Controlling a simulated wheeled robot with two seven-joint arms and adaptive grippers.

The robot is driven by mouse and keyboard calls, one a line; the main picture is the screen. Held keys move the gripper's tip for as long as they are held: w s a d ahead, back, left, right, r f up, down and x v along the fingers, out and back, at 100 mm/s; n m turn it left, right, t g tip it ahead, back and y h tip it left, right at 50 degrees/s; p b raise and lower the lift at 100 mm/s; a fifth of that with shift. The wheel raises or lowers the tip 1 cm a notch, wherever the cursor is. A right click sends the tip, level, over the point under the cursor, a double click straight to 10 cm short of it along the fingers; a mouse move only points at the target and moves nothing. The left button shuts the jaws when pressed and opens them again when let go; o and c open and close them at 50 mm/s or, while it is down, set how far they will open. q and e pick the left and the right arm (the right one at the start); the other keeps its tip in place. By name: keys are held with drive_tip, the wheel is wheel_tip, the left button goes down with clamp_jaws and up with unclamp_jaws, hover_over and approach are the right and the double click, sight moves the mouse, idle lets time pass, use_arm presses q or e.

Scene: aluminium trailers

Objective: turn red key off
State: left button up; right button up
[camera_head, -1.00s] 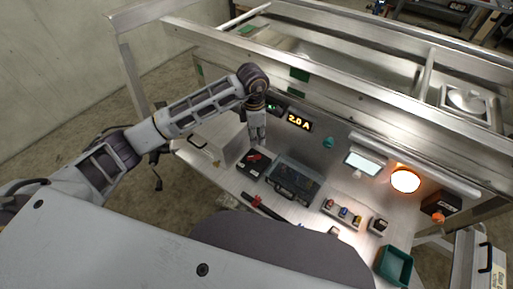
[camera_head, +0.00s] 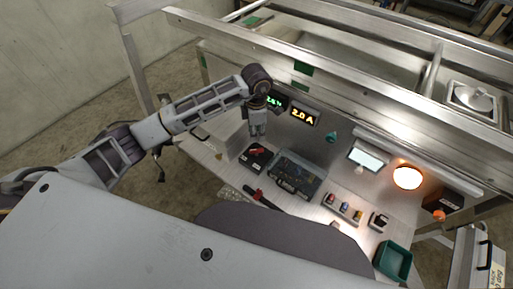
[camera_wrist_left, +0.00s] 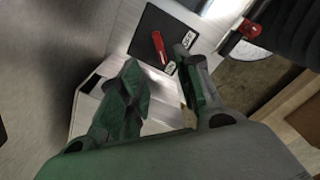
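The red key (camera_head: 257,152) sits on a small black box (camera_head: 251,165) on the metal bench, left of a dark case. My left gripper (camera_head: 258,135) hangs just behind and above the box in the head view, apart from the key. In the left wrist view the red key (camera_wrist_left: 159,47) lies across the black panel (camera_wrist_left: 150,24), with small white labels beside it. The open green-tipped fingers of my left gripper (camera_wrist_left: 160,72) are empty, with the key beyond the gap between them. My right gripper is not in view.
A dark case (camera_head: 297,176) stands close right of the key box. A red-handled tool (camera_head: 257,196) lies in front. Lit displays (camera_head: 304,117) are behind. Small coloured switches (camera_head: 344,207), a glowing orange lamp (camera_head: 407,178) and a green bin (camera_head: 394,262) are farther right.

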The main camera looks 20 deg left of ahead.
use_arm(q)
hover_over(256, 149)
wheel_tip(256, 149, down, 5)
drive_tip(key=shift+d+r, duration=0.15)
wheel_tip(256, 149, down, 6)
drive_tip(key=shift+r+p, duration=0.25)
drive_tip(key=shift+p, duration=0.05)
drive_tip(key=shift+f, duration=0.2)
clamp_jaws()
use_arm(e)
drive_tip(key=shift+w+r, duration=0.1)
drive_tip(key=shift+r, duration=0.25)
